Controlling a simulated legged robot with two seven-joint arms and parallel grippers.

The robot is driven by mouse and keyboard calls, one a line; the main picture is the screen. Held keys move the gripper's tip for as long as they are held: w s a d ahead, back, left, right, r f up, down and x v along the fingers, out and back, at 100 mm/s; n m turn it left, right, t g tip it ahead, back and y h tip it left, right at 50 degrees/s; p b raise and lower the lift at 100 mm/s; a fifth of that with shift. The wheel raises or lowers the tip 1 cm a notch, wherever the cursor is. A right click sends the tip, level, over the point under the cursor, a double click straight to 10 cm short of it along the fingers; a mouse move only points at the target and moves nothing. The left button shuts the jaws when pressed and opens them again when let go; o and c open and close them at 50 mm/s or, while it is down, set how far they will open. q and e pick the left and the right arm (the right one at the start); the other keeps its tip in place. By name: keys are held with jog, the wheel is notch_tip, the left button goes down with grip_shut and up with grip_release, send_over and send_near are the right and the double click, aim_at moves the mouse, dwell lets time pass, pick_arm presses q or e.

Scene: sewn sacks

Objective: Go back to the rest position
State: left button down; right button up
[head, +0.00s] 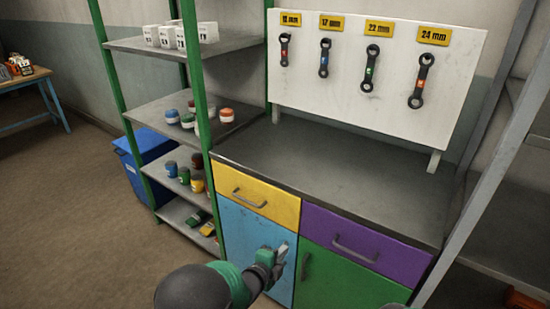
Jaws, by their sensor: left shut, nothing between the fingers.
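My left gripper (277,256) is at the lower middle of the head view, in front of the light blue cabinet door (240,240). Its fingers are together and hold nothing. I cannot tell whether it touches the door. The arm behind it is dark grey with green parts and comes in from the bottom. My right gripper is not clearly in view; only a small dark piece shows at the bottom edge, right of the middle.
The cabinet has a dark worktop (330,165), a yellow drawer (255,193), a purple drawer (365,245) and a green door (340,280), all shut. Several wrenches hang on a white board (340,100). A green-post shelf (160,108) and blue bin (150,150) stand left. Floor at left is clear.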

pick_arm(q)
jog(key=s+a+r+n+g+y+p, duration=0.25)
jog(key=s+a+r+n, duration=0.35)
jog(key=a, duration=0.3)
jog(key=s+a+r+n+g+y+p, duration=0.1)
jog(key=s+a+r+n+y+p, duration=0.3)
jog(key=a+n, duration=0.4)
jog(key=s+a+r+n+g+p, duration=0.1)
jog(key=s+a+n+g, duration=0.1)
jog(key=s, duration=0.7)
jog(key=s+a+r+n+g+p, duration=0.1)
jog(key=s+a+n+g, duration=0.2)
jog(key=s+n, duration=0.3)
jog(key=s+a, duration=0.1)
jog(key=s, duration=0.3)
jog(key=shift+a+n, duration=0.2)
jog(key=shift+n, duration=0.2)
pick_arm(e)
jog(key=w+v, duration=0.2)
jog(key=v, duration=0.8)
jog(key=shift+d+r, duration=0.2)
jog(key=shift+r, duration=0.1)
pick_arm(q)
jog(key=shift+d+g+y, duration=0.1)
jog(key=shift+g+y, duration=0.15)
